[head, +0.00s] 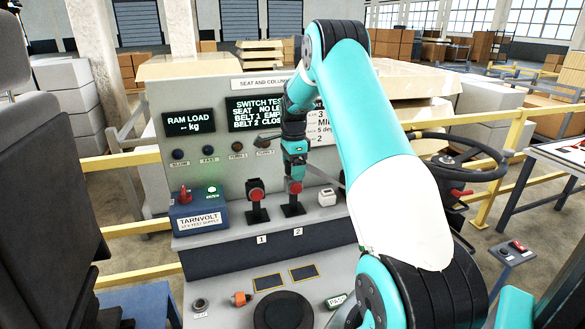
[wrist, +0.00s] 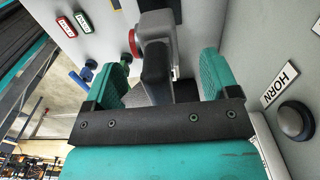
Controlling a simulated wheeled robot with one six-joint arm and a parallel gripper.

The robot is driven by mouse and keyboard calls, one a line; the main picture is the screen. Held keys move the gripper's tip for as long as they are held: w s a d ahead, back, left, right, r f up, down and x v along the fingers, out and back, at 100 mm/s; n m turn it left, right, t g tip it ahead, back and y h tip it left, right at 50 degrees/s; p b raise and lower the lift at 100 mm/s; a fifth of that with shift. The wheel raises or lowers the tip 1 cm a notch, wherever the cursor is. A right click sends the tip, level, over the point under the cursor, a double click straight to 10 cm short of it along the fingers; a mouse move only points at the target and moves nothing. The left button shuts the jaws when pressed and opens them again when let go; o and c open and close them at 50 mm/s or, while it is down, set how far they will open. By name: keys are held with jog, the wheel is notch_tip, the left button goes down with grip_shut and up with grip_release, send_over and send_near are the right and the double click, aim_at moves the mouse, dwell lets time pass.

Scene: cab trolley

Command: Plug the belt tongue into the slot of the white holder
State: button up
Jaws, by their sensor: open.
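My gripper (head: 294,180) is open, pointing down just above the red-topped buckle on a black stand (head: 293,208) marked 2. In the wrist view, a dark upright piece (wrist: 156,78) stands between the two spread teal fingers, in front of a grey head with a red rim (wrist: 157,48). I cannot tell whether this dark piece is the belt tongue. A small white block (head: 327,197), likely the white holder, stands right of stand 2; its slot is not clear. A similar red-topped buckle (head: 256,192) on stand 1 is to the left.
A blue TARNVOLT box (head: 198,216) with a red knob and green light stands at left. The screen (head: 258,114) reads belt 2 as closed, partly hidden by my arm. A steering wheel (head: 455,160) is at right. A HORN button (wrist: 296,121) is beside my gripper.

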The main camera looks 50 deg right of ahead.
dwell(0.4)
grip_shut()
jog(key=shift+r, duration=0.15)
jog(key=shift+r+p, duration=2.35)
jog(key=shift+r, duration=0.55)
jog(key=shift+a+f, duration=0.1)
